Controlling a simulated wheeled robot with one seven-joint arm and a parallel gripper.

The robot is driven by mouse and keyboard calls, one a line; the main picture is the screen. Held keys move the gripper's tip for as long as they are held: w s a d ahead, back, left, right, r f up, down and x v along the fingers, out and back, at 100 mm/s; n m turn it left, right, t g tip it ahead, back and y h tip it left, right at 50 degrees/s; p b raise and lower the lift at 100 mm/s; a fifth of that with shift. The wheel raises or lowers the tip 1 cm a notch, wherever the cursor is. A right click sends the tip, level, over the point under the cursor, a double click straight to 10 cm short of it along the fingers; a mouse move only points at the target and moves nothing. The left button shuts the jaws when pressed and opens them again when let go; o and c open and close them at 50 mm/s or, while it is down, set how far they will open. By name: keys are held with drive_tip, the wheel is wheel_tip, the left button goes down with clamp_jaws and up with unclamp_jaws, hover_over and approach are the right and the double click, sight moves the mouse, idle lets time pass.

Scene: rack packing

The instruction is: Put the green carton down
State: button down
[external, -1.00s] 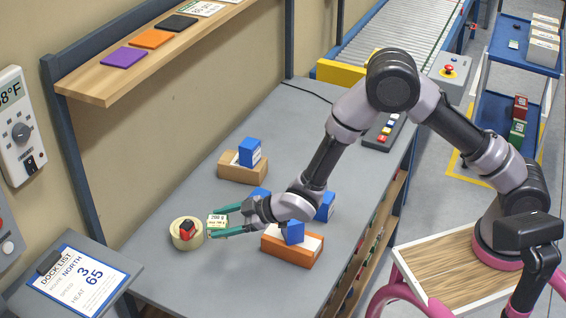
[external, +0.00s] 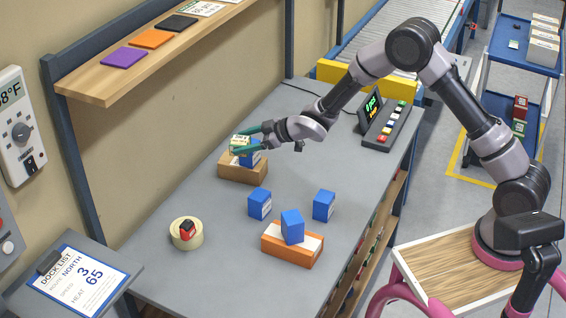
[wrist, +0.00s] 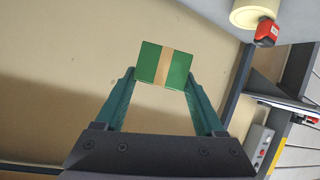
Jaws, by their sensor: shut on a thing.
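The green carton shows its pale printed label in the external view (external: 239,142) and a green face with a tan band in the wrist view (wrist: 151,63). My gripper (external: 241,143) is shut on it, with a teal finger on either side. The gripper appears over the brown box (external: 240,174), close to the blue carton (external: 252,158) there. The gripper partly covers that blue carton. I cannot tell whether the green carton touches the box or is held above it. In the wrist view the gripper (wrist: 162,76) has the carton between its fingertips.
An orange box (external: 291,254) with a blue carton (external: 291,226) on it stands at the front. Two blue cartons (external: 260,203) (external: 324,205) stand on the grey table. A tape roll (external: 186,234) with a red item lies left. A keypad unit (external: 385,127) stands at the back.

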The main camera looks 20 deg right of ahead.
drive_tip(key=w+d+m+t+h, duration=0.1)
drive_tip(key=w+d, duration=0.6)
drive_tip(key=d, duration=0.6)
drive_tip(key=w+d+m+t+h, duration=0.1)
drive_tip(key=w+d, duration=0.7)
drive_tip(key=d, duration=0.5)
drive_tip(key=w+d+m+t, duration=0.15)
drive_tip(key=w+d, duration=0.55)
drive_tip(key=d, duration=0.7)
drive_tip(key=shift+g, duration=0.55)
drive_tip(key=f, duration=1.2)
drive_tip(key=a+f, duration=0.1)
drive_tip(key=f, duration=0.5)
drive_tip(key=shift+w, duration=0.1)
drive_tip(key=shift+f, duration=1.9)
drive_tip(key=shift+f, duration=0.1)
unclamp_jaws()
